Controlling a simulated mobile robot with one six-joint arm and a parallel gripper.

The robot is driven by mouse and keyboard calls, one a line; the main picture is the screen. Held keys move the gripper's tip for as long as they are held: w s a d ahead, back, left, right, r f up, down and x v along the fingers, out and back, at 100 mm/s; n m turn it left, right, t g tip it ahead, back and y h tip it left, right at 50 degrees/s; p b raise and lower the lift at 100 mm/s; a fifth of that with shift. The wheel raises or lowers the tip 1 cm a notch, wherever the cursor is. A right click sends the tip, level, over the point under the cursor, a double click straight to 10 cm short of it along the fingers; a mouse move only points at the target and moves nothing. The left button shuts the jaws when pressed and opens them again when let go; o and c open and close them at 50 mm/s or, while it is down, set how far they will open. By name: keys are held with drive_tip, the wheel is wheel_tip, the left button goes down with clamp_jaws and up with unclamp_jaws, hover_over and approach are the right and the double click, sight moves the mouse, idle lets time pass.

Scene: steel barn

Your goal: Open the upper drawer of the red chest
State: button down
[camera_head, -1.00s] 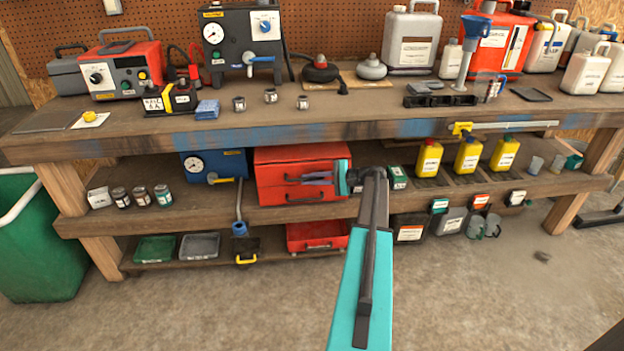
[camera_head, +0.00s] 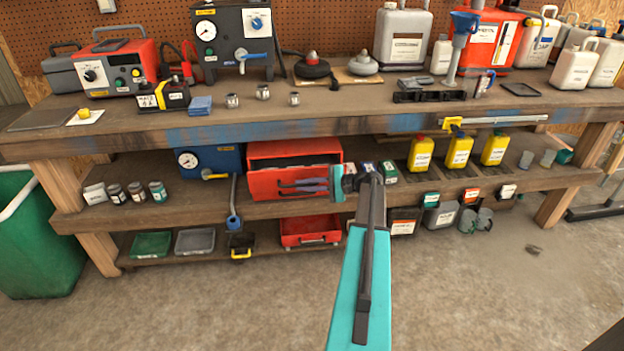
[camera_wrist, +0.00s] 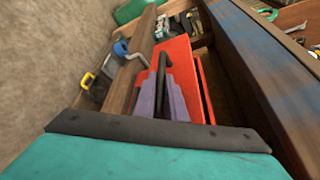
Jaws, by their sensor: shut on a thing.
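The red chest (camera_head: 265,150) stands on the middle shelf of the workbench. Its upper drawer (camera_head: 268,183) is pulled out, and a dark gap shows behind the top of its front. My gripper (camera_head: 300,186) reaches in from the right and is shut on the dark bar handle of the upper drawer. In the wrist view the grey-purple fingers (camera_wrist: 168,100) close around the handle (camera_wrist: 163,70), with the red drawer front (camera_wrist: 180,58) beside them. The lower part of the chest is mostly hidden.
A blue gauge box (camera_head: 210,160) stands left of the chest, with a blue-ended grey bar (camera_head: 234,200) in front. Yellow bottles (camera_head: 420,152) stand to the right. A red tray (camera_head: 310,230) lies on the shelf below.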

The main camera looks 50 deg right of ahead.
drive_tip(key=s+a, duration=1)
drive_tip(key=s, duration=0.2)
drive_tip(key=shift+s+a+p, duration=0.2)
drive_tip(key=shift+a+p, duration=0.1)
drive_tip(key=shift+a, duration=0.05)
drive_tip(key=c, duration=2.1)
unclamp_jaws()
drive_tip(key=shift+d, duration=0.1)
drive_tip(key=shift+s+d, duration=0.1)
